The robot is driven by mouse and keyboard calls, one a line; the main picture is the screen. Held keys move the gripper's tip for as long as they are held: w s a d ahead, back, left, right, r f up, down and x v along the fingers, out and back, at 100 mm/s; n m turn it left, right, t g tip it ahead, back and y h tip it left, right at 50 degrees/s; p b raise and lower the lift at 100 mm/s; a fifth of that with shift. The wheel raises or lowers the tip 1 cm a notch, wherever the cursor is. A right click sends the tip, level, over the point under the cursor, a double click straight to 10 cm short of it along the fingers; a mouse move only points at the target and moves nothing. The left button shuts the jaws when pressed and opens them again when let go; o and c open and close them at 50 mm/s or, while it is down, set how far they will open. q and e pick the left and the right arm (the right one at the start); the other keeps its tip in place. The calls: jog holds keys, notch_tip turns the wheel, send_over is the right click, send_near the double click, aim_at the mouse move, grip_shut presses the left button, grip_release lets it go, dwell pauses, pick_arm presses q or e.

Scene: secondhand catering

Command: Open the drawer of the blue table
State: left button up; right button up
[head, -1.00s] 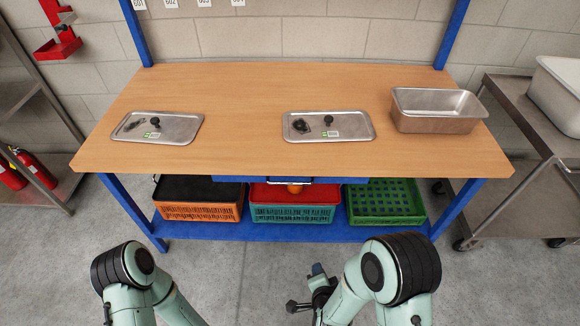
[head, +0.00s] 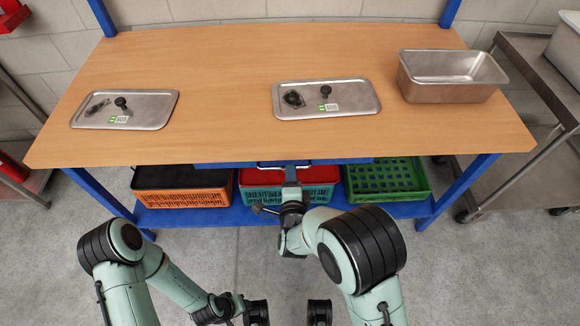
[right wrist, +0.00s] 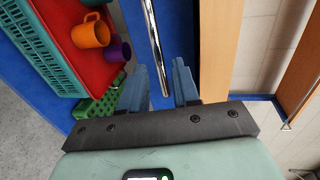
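The blue table has a wooden top (head: 220,135) and a blue drawer (head: 345,161) under its front edge. The drawer looks shut. Its silver bar handle (head: 267,164) shows at the drawer's middle, partly hidden by my right gripper (head: 291,170). In the right wrist view the handle (right wrist: 155,40) runs between the two blue fingers of my right gripper (right wrist: 159,75). The fingers are open, with gaps to the bar on both sides. My left arm is low at the left of the head view; its fingers do not show.
Orange (head: 185,198), teal (head: 262,193) and green (head: 385,180) crates stand on the lower shelf. An orange mug (right wrist: 90,33) and a purple mug (right wrist: 117,48) sit in one crate. Two metal lids (head: 125,110) (head: 326,98) and a steel pan (head: 450,92) are on the tabletop.

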pick_arm(q)
jog(key=shift+w+a+f, duration=0.2)
jog(key=shift+w+f, duration=0.1)
jog(key=shift+w, duration=0.1)
pick_arm(e)
jog(key=shift+x, duration=2.1)
grip_shut()
pick_arm(q)
jog(key=shift+f, duration=0.1)
pick_arm(e)
jog(key=shift+s+f, duration=0.1)
jog(key=shift+s, duration=0.05)
